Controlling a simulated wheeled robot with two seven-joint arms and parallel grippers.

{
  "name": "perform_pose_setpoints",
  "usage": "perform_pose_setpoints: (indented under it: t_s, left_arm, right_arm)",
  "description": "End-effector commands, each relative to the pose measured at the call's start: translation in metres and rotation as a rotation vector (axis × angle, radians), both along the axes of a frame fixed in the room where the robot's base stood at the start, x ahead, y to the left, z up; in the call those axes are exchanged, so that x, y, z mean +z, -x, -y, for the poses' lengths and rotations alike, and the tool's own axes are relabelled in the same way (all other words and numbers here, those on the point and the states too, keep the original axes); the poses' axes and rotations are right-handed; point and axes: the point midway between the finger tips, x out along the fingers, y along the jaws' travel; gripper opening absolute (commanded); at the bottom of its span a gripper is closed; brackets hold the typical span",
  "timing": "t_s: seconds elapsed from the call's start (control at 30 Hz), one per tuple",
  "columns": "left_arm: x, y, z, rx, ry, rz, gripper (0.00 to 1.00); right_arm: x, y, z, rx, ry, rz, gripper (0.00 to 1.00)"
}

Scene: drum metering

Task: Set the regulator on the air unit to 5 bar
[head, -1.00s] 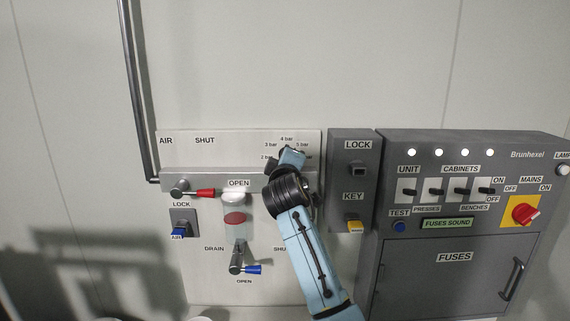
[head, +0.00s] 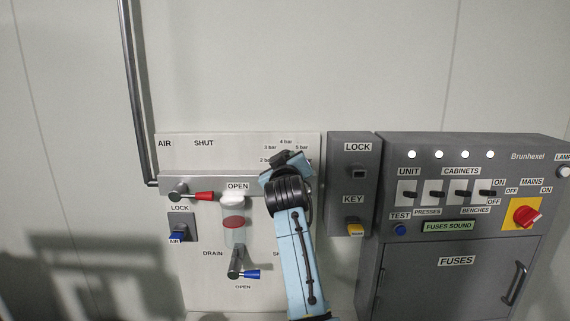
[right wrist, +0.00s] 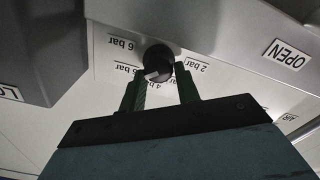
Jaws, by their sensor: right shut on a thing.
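In the head view my right gripper (head: 287,159) and wrist hide the knob. My left gripper is not in view.
Left of the knob are the red-handled valve (head: 204,196), the bowl (head: 234,222) and the blue-handled drain valve (head: 251,274). The lock and key box (head: 353,175) stands close on the right, beside the fuse cabinet (head: 455,260).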

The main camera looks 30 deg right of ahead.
Motion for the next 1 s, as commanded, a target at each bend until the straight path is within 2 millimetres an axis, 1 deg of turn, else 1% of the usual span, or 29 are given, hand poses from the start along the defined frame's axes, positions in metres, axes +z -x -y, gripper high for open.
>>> perform_pose_setpoints:
  t_s: [0.43, 0.47, 0.6, 0.87, 1.0]
  left_arm:
    - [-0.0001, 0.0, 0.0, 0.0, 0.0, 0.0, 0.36]
    - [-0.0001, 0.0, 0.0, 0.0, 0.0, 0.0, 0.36]
    - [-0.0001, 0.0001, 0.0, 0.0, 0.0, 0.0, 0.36]
    - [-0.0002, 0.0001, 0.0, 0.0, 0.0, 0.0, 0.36]
    - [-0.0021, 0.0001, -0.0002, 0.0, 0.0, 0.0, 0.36]
  right_arm:
    - [0.0003, 0.0002, 0.0003, -0.001, -0.009, 0.005, 0.09]
    - [0.0003, 0.0002, 0.0003, -0.001, -0.008, 0.006, 0.35]
    - [0.0003, 0.0002, 0.0003, -0.001, -0.007, 0.005, 0.53]
    - [0.0002, 0.0002, 0.0, 0.0, -0.008, 0.005, 0.53]
    - [-0.0007, 0.005, -0.0037, 0.001, -0.006, 0.005, 0.53]
